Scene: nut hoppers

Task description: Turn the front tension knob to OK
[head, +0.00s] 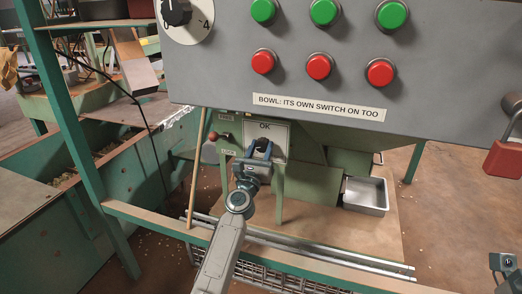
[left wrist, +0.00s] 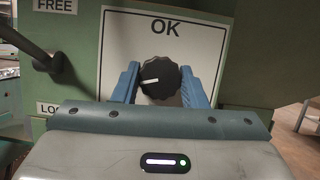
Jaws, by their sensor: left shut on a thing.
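The front tension knob (left wrist: 160,78) is black and ribbed, on a white plate (left wrist: 205,32) with OK printed at the top. Its white pointer line points left and slightly down, away from the OK above it. My left gripper (left wrist: 160,86) is shut on the knob, with one blue finger on each side. In the head view my left gripper (head: 260,152) is at the OK plate (head: 279,139) and hides the knob. Part of my right gripper (head: 503,264) shows at the lower right edge; its fingers are unclear.
A grey panel (head: 430,70) with green and red buttons overhangs the plate. A lever (left wrist: 35,49) stands left of the plate, by a FREE label. A metal tray (head: 366,195) lies to the right. A red padlock (head: 503,158) hangs far right.

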